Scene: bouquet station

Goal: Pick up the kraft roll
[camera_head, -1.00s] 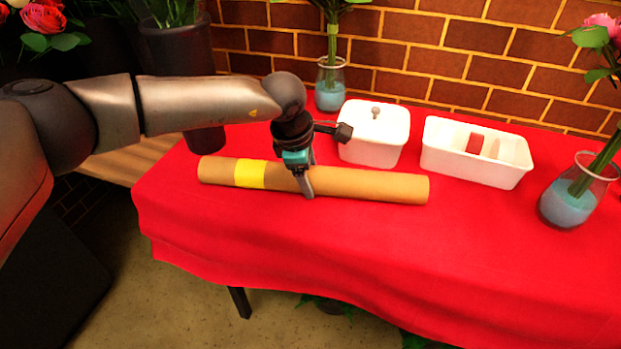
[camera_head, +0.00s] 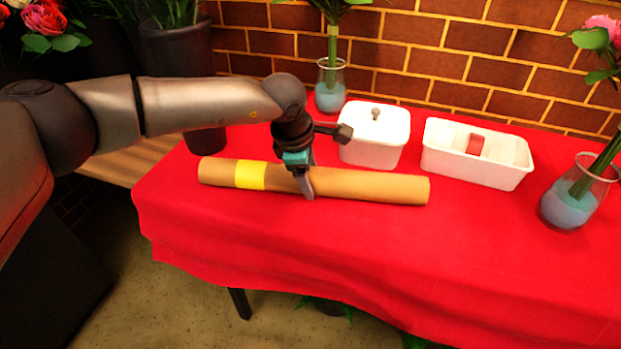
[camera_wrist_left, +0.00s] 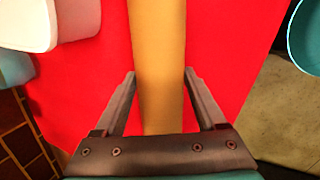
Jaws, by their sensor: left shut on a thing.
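The kraft roll (camera_head: 370,186) is a long brown tube with a yellow band near its left end. It lies across the red-covered table in the head view. My left gripper (camera_head: 308,188) is over the middle of the roll, to the right of the band, with its fingers around it. In the left wrist view the roll (camera_wrist_left: 158,60) runs between the two fingers of the gripper (camera_wrist_left: 158,85), which is shut on it. The roll seems to rest on the cloth. My right gripper is in neither view.
Behind the roll stand a white lidded box (camera_head: 374,138) and an open white tray (camera_head: 470,168) with a red item. Glass vases with blue water stand at the back (camera_head: 330,92) and at the right (camera_head: 570,205). The red tablecloth (camera_head: 400,260) is clear in front.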

